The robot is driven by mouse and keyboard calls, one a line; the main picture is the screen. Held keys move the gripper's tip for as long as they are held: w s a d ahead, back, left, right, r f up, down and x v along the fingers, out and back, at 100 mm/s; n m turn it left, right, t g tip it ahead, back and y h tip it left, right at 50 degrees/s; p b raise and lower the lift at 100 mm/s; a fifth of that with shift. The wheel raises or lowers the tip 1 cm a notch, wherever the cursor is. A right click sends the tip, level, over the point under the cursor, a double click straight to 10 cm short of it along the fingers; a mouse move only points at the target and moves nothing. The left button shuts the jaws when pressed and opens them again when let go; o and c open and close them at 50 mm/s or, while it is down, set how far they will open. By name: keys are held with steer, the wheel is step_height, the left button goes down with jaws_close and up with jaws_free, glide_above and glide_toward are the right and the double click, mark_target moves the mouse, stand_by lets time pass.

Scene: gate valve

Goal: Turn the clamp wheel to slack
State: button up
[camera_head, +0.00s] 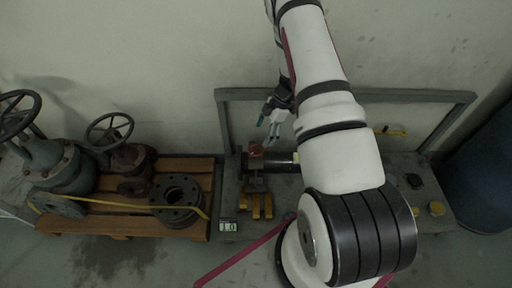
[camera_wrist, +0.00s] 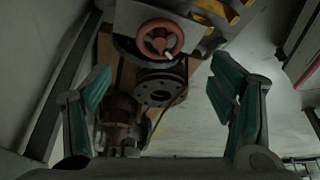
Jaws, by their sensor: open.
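The clamp wheel (camera_wrist: 160,38) is a small red handwheel with a pale knob at its lower rim. It shows near the top middle of the wrist view, mounted on a grey metal body. In the head view a small reddish part (camera_head: 256,151) on the bench seems to be the same wheel, seen at a steep angle. My gripper (camera_wrist: 160,88) is open, its green-padded fingers wide apart with nothing between them. The wheel lies ahead of the fingers, apart from them. In the head view my gripper (camera_head: 267,132) hangs just above and beside the wheel.
A dark cylinder (camera_head: 284,163) lies beside the wheel on the grey bench, with yellow blocks (camera_head: 255,205) in front. A grey frame (camera_head: 226,117) stands at the back. Left, a wooden pallet (camera_head: 190,226) holds old valves and a flange (camera_head: 179,198). A blue drum (camera_head: 485,165) stands right.

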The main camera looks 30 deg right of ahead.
mark_target(255, 149)
steer(key=b+x, duration=0.2)
steer(key=x, duration=0.6)
steer(key=c, duration=1.1)
